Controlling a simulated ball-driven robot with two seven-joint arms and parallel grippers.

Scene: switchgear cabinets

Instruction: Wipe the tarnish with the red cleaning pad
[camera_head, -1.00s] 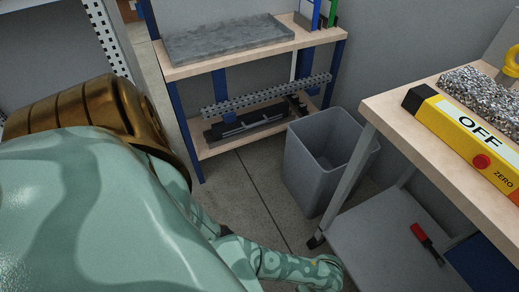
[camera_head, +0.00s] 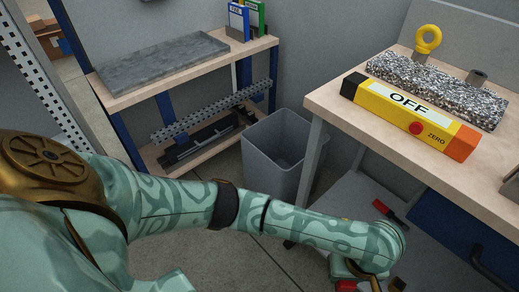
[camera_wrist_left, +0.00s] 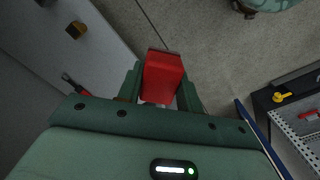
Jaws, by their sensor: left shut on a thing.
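The red cleaning pad (camera_wrist_left: 163,76) is a red block between the fingers of my left gripper (camera_wrist_left: 161,86) in the left wrist view. The gripper is shut on it and holds it above the grey floor. In the head view my left arm reaches from the left to the bottom right, in front of the workbench (camera_head: 330,103). Its gripper is at the bottom edge there, largely cut off, with a bit of red (camera_head: 347,285) showing beside it. I cannot make out any tarnish in these frames. My right gripper is not in view.
A grey bin (camera_head: 283,148) stands between the wooden shelf (camera_head: 118,98) and the workbench. A red-handled tool (camera_head: 390,212) lies on the lower shelf.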

